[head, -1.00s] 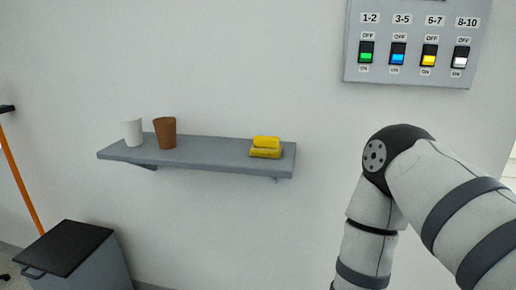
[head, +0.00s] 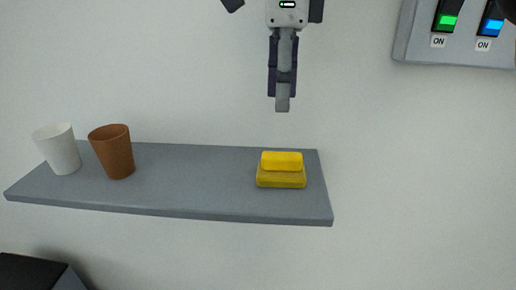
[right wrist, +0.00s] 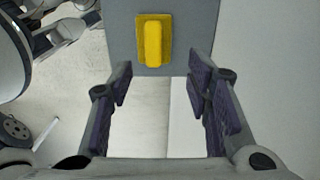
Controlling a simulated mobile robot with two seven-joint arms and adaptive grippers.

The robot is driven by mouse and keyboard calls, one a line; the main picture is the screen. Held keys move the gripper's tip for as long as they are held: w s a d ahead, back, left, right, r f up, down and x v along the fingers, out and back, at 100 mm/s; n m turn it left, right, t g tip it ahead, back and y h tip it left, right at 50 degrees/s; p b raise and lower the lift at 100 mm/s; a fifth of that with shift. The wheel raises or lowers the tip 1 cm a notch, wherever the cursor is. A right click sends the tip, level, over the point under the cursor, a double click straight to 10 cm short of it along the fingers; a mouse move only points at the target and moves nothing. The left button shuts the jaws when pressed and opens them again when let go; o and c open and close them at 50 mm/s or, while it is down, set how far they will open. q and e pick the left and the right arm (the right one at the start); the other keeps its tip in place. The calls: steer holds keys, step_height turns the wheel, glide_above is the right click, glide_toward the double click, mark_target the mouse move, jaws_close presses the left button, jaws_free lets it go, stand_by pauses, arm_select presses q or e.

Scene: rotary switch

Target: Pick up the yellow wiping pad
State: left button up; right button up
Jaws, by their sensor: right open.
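The yellow wiping pad (head: 282,170) lies near the right end of the grey wall shelf (head: 200,190), with a narrower raised grip on its wider base. It also shows in the right wrist view (right wrist: 153,40), at the top centre. My right gripper (head: 282,104) is above the pad in the head view, pointing down and apart from it. In the right wrist view my right gripper (right wrist: 160,85) is open and empty, with its two fingers wide apart and the pad beyond their tips. My left gripper is not in view.
A brown cup (head: 113,152) and a white cup (head: 58,149) stand at the left of the shelf. The shelf between brown cup and pad is clear. A switch panel (head: 420,45) is on the wall at upper right. A dark-lidded bin (head: 35,272) is below left.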

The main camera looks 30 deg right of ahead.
glide_above(282, 154)
steer(key=f, duration=0.5)
steer(key=shift+s+d+f, duration=0.15)
steer(key=shift+s, duration=0.2)
steer(key=f, duration=0.6)
steer(key=shift+w+f, duration=0.1)
steer(key=shift+w, duration=0.2)
jaws_close()
